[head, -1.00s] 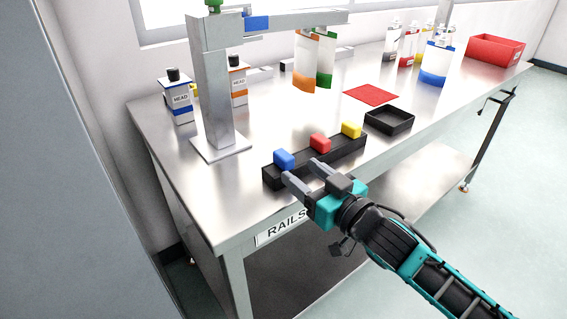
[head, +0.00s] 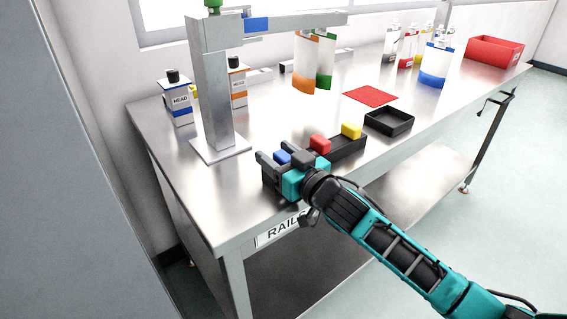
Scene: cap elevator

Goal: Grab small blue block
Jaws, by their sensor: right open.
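The small blue block (head: 282,157) sits at the left end of the black rail (head: 345,148) on the metal table. My right gripper (head: 277,155) is open, with one finger on each side of the blue block. Part of the block is hidden behind the gripper, and I cannot tell whether the fingers touch it. A red block (head: 320,144) and a yellow block (head: 351,131) sit farther right on the same rail. My left gripper is not in view.
A grey metal stand (head: 214,90) rises just behind the rail, its arm reaching right over the table (head: 270,122). A black tray (head: 389,121) and a red mat (head: 371,95) lie to the right. Bottles (head: 178,100) stand at the back left, a red bin (head: 494,50) at the far right.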

